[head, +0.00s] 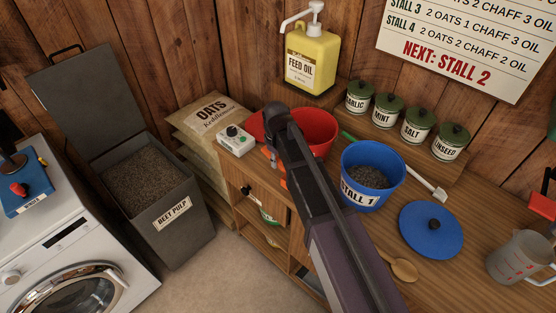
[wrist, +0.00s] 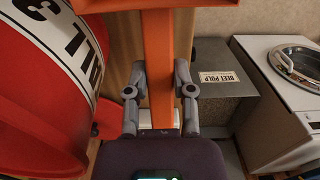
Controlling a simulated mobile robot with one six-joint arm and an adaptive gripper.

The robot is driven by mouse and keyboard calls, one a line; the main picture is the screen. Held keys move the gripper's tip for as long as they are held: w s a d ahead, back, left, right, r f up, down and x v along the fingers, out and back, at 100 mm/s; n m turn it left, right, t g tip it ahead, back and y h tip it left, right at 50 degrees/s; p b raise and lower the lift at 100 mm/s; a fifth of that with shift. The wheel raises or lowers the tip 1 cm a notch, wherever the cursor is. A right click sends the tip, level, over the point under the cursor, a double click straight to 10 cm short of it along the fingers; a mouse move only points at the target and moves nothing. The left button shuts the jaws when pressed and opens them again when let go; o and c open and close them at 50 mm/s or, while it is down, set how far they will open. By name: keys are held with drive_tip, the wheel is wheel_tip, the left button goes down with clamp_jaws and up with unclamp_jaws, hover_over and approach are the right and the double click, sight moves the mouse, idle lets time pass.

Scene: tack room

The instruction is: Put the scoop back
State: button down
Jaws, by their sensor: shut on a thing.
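My gripper (wrist: 158,88) is shut on an orange strip, the handle of the scoop (wrist: 158,50), in the wrist view. The handle runs up between the two grey fingers and widens at the top edge. In the head view my arm hides most of the gripper; small orange parts of the scoop (head: 269,156) show just left of the arm, in front of the red bucket. The scoop's bowl cannot be made out clearly. The red bucket (head: 319,128) stands on the bench and fills the left of the wrist view (wrist: 40,100), close beside the gripper.
The open beet pulp bin (head: 172,231) stands left of the bench, next to a washing machine (head: 70,260). A blue Stall 1 bucket (head: 362,190), blue lid (head: 425,240), wooden spoon (head: 402,268) and jug (head: 512,255) occupy the bench. Oats sacks (head: 212,118) and a feed oil bottle (head: 311,62) stand behind.

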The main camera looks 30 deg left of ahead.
drive_tip(key=shift+f+b, duration=1.1)
drive_tip(key=shift+f, duration=0.25)
drive_tip(key=shift+c, duration=2)
unclamp_jaws()
drive_tip(key=shift+r, duration=0.15)
wheel_tip(320, 180, up, 11)
drive_tip(key=p, duration=1.1)
drive_tip(key=shift+r+p, duration=0.15)
drive_tip(key=shift+p, duration=0.15)
drive_tip(key=shift+w+a, duration=0.1)
drive_tip(key=shift+a, duration=0.05)
